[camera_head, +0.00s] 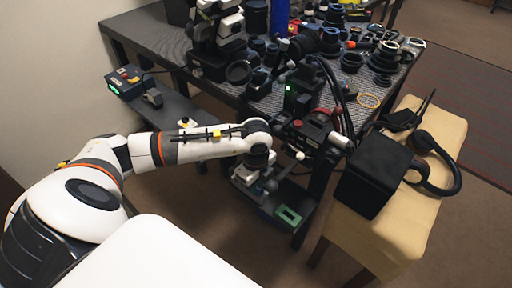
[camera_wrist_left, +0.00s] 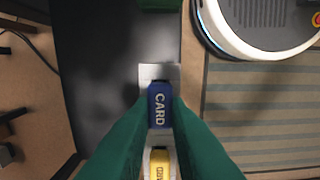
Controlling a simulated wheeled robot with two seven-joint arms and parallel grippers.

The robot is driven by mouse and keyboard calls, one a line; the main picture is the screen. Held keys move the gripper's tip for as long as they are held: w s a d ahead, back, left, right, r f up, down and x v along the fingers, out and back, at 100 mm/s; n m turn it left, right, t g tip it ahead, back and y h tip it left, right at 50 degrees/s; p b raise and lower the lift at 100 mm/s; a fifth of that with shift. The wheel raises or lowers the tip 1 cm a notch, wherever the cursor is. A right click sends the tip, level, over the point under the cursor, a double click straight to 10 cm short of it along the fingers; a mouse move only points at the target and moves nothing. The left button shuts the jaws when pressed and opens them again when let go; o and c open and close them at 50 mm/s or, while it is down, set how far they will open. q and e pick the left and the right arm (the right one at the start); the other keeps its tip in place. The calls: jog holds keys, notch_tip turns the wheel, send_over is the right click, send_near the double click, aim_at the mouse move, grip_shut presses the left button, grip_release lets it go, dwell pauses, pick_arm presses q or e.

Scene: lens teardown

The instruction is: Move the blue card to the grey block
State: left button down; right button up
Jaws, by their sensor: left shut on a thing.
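The blue card (camera_wrist_left: 159,104), marked CARD, sits between the fingertips of my left gripper (camera_wrist_left: 160,122) in the left wrist view. The gripper is shut on it. A light grey block (camera_wrist_left: 158,71) shows just beyond the card and partly beneath it; I cannot tell whether the card touches it. A yellow labelled piece (camera_wrist_left: 159,163) lies between the fingers, nearer the wrist. In the head view my left gripper (camera_head: 268,188) is low over the dark lower shelf, and the card cannot be made out there. My right gripper is not in view.
A green frame (camera_head: 288,215) lies on the shelf near the gripper. The table behind (camera_head: 222,92) is crowded with lens parts. A black box (camera_head: 374,178) and headphones (camera_head: 440,165) rest on the beige bench at right. A small device with a green light (camera_head: 124,82) stands at left.

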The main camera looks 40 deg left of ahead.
pick_arm(q)
jog(key=c, duration=1.3)
grip_release()
notch_tip(320, 180, up, 12)
jog(key=p, duration=0.2)
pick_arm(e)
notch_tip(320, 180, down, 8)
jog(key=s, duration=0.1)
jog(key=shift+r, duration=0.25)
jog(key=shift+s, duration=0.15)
